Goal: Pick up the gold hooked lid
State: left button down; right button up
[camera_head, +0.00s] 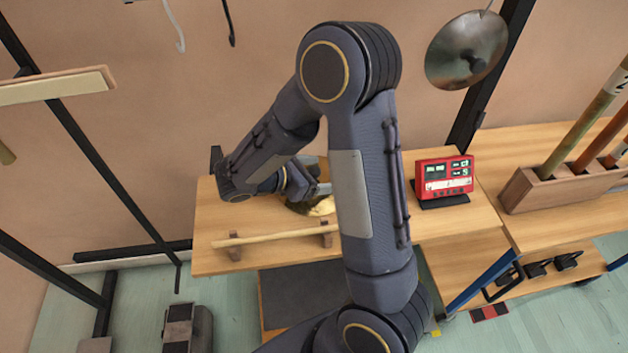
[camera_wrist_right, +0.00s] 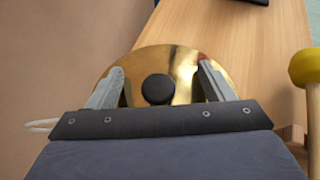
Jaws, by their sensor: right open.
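The gold lid (camera_wrist_right: 178,62) lies on the wooden table, a shiny round disc with a black knob (camera_wrist_right: 158,89) at its middle. In the head view the gold lid (camera_head: 322,207) is mostly hidden behind my right arm and gripper. My right gripper (camera_wrist_right: 160,80) is open, with one finger on each side of the knob and both over the lid. I cannot tell whether the fingers touch it. A pale loop shows at the left of the wrist view; I cannot tell whether it belongs to the lid. My left gripper is not in view.
A wooden beater (camera_head: 275,236) rests on two small supports in front of the lid. A red digital device (camera_head: 444,178) stands to the right. A steel disc (camera_head: 466,50) hangs above at the back right. Colored tubes stand in a wooden block (camera_head: 555,187) at far right.

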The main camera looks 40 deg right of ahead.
jog(key=shift+f, duration=0.1)
grip_shut()
dwell(0.3)
